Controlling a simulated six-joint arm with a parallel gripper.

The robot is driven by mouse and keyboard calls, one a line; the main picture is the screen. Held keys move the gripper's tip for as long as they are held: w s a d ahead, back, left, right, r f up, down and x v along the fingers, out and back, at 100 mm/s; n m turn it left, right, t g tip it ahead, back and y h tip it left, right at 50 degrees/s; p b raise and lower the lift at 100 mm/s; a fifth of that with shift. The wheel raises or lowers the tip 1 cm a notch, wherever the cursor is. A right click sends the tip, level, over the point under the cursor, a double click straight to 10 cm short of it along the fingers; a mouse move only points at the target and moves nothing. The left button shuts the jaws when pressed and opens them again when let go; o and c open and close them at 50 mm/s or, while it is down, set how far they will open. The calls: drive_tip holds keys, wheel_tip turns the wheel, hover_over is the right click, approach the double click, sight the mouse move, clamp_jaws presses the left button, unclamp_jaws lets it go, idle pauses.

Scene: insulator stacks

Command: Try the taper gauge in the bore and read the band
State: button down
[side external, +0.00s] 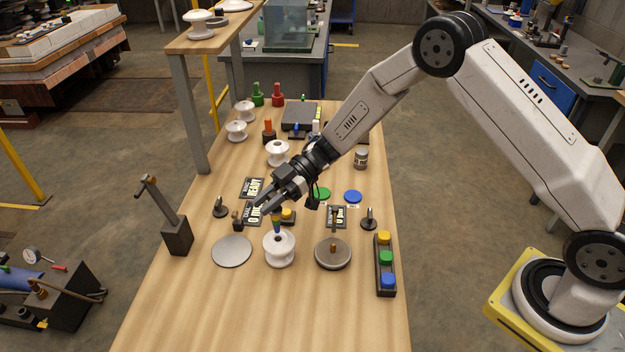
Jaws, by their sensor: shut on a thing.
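A white insulator (279,251) stands upright on the wooden table, front and centre. The taper gauge (277,225), with coloured bands including blue and yellow, stands upright at the top of the insulator, in line with its bore. Its lower end is hidden, so I cannot tell how deep it sits or which band meets the rim. My gripper (270,207) reaches in from the upper right, just above the insulator, and is shut on the gauge. The fingers cover the gauge's upper part.
A grey disc (232,251) lies left of the insulator, and a round plate with a peg (333,254) stands right. A dark rack (386,265) holds yellow, green and blue pieces. The table's front is clear.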

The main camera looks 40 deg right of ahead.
drive_tip(key=shift+r, duration=2)
